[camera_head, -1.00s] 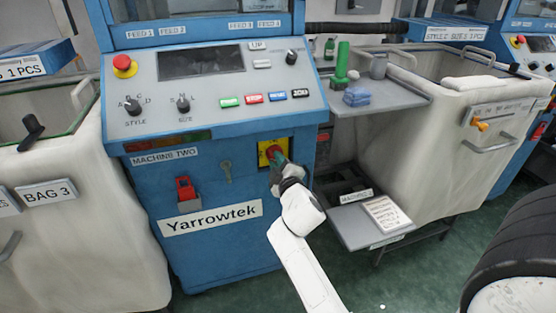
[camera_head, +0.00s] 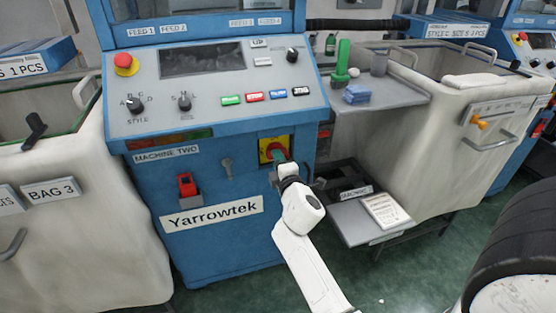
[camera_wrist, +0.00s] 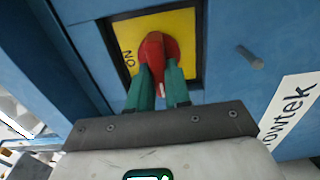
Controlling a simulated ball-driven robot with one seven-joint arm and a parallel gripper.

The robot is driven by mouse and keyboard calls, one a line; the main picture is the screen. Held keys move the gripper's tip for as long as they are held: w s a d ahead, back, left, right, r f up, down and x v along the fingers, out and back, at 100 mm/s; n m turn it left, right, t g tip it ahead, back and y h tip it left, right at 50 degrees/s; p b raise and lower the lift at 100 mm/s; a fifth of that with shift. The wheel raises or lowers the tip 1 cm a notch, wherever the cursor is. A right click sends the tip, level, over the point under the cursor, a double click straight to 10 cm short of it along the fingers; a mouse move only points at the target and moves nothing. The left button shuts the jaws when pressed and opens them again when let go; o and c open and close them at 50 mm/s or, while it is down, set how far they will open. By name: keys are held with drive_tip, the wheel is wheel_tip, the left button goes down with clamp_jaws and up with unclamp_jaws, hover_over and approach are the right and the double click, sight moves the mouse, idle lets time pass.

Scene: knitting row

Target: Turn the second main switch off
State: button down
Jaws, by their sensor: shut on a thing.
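The main switch of machine two is a red rotary knob (camera_wrist: 154,52) on a yellow plate (camera_wrist: 182,24) in a dark frame. In the head view the yellow plate (camera_head: 264,147) sits on the blue front, right of the "MACHINE TWO" label. My gripper (camera_wrist: 160,78) has its green fingers shut on the knob's handle, one on each side. In the head view my gripper (camera_head: 279,157) covers part of the switch. The handle's white mark points down toward my gripper in the wrist view. "ON" shows left of the knob; any other marking is hidden.
A small side shelf (camera_head: 375,96) and a low tray (camera_head: 366,221) stand to the right. Fabric bins flank the machine.

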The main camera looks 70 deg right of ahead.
idle(0.3)
drive_tip(key=c, duration=1.1)
unclamp_jaws()
drive_tip(key=shift+o, duration=0.2)
drive_tip(key=shift+a, duration=0.1)
drive_tip(key=b+v, duration=0.2)
drive_tip(key=v, duration=0.8)
drive_tip(key=shift+s+a, duration=0.2)
drive_tip(key=shift+s, duration=0.1)
